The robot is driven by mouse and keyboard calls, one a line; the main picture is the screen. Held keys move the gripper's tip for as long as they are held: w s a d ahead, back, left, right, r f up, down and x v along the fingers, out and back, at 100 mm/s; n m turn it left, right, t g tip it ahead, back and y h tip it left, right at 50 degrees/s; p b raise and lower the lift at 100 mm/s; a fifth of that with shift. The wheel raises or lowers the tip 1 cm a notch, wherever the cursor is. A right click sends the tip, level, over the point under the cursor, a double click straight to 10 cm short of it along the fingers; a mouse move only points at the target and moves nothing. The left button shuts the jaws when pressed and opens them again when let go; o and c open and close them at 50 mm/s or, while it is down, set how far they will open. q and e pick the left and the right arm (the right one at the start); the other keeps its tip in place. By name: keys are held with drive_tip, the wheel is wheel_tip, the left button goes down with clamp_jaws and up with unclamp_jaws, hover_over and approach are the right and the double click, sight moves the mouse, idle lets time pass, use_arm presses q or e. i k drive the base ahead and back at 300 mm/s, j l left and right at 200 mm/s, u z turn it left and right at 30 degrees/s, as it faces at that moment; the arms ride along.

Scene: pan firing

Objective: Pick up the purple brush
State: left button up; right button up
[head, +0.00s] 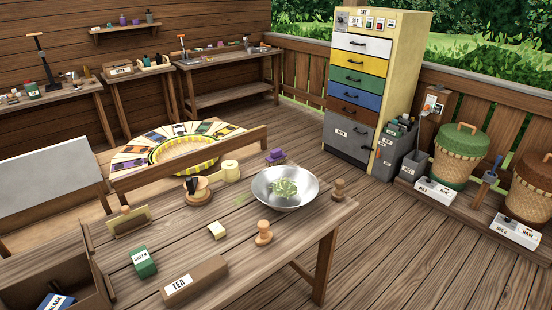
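A small purple object with a knob-like top (275,157), which looks like the purple brush, is at the far edge of the wooden table, just behind the metal bowl. It seems to stand upright, but its lower part is too small to make out clearly. Neither of my grippers shows in the head view, so their distance from the brush cannot be seen.
A metal bowl (303,197) with green leaves stands in front of the purple object. Wooden stamps, a green box (144,263) and a TEA box (195,282) share the table (270,266).

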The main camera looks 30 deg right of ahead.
sight(277, 156)
drive_tip(key=z, duration=2.1)
drive_tip(key=i+z, duration=0.45)
drive_tip(key=i, duration=1)
drive_tip(key=i+u, duration=0.15)
drive_tip(key=i, duration=0.65)
drive_tip(key=i+l+u, duration=0.15)
drive_tip(key=i, duration=0.65)
drive_tip(key=i+j+u, duration=0.1)
drive_tip(key=i+u, duration=0.65)
drive_tip(key=i+l+u, duration=0.2)
drive_tip(key=i+u, duration=0.2)
drive_tip(key=i+j+u, duration=0.15)
drive_tip(key=i+u, duration=0.35)
drive_tip(key=i, duration=0.2)
drive_tip(key=i+l+u, duration=0.1)
drive_tip(key=i+u, duration=0.4)
drive_tip(key=i, duration=0.15)
drive_tip(key=i+u, duration=0.15)
drive_tip(key=i, duration=0.25)
drive_tip(key=i+l+u, duration=0.2)
drive_tip(key=i, duration=0.25)
drive_tip(key=i+l+u, duration=0.15)
drive_tip(key=i, duration=0.25)
